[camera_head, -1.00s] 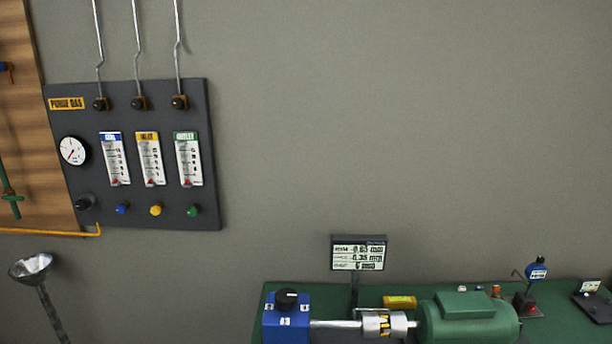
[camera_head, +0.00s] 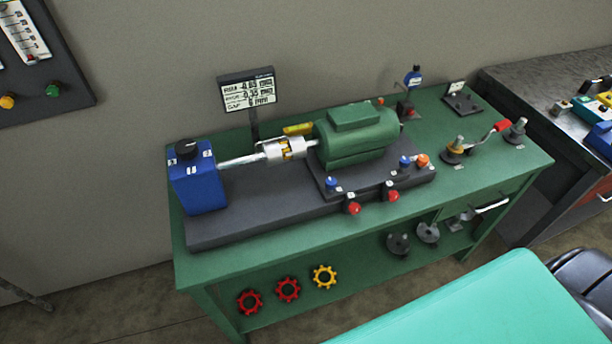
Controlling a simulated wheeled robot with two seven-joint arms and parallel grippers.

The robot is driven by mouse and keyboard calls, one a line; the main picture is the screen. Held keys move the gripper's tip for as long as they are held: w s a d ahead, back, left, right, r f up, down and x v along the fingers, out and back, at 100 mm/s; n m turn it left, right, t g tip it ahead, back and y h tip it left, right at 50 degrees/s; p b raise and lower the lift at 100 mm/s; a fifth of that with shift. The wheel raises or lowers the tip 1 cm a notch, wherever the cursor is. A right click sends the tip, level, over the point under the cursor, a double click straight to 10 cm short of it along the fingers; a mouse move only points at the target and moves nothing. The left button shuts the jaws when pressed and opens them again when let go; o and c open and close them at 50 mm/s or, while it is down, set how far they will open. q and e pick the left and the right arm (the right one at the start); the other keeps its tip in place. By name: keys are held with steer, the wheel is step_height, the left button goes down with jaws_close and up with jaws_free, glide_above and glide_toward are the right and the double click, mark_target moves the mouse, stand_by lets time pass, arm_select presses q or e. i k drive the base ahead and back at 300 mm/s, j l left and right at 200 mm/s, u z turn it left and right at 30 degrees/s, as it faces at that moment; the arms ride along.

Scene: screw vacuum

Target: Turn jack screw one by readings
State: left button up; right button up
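A readout display (camera_head: 248,91) stands at the back of the green bench (camera_head: 200,262) with several lines of figures, only partly legible. Below it a blue block with a black knob (camera_head: 197,180) joins by a shaft (camera_head: 242,160) and silver coupling (camera_head: 285,150) to a green motor (camera_head: 356,137). The motor sits on a dark base (camera_head: 225,228). Two red-knobbed screws (camera_head: 353,208) (camera_head: 392,195) show at the base's front edge. Blue-topped screws (camera_head: 331,183) (camera_head: 404,162) and an orange-topped one (camera_head: 422,160) stand by the motor. Which is jack screw one is not legible. Neither gripper is in view.
A teal surface (camera_head: 490,305) lies in the right foreground with a black seat (camera_head: 585,275) beside it. Red and yellow rings (camera_head: 324,276) lie on the bench's lower shelf. Another bench (camera_head: 530,95) stands at the right. A red-handled tool (camera_head: 485,137) lies on the green bench.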

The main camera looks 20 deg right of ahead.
mark_target(354, 208)
steer(key=k+z, duration=0.1)
steer(key=z, duration=0.95)
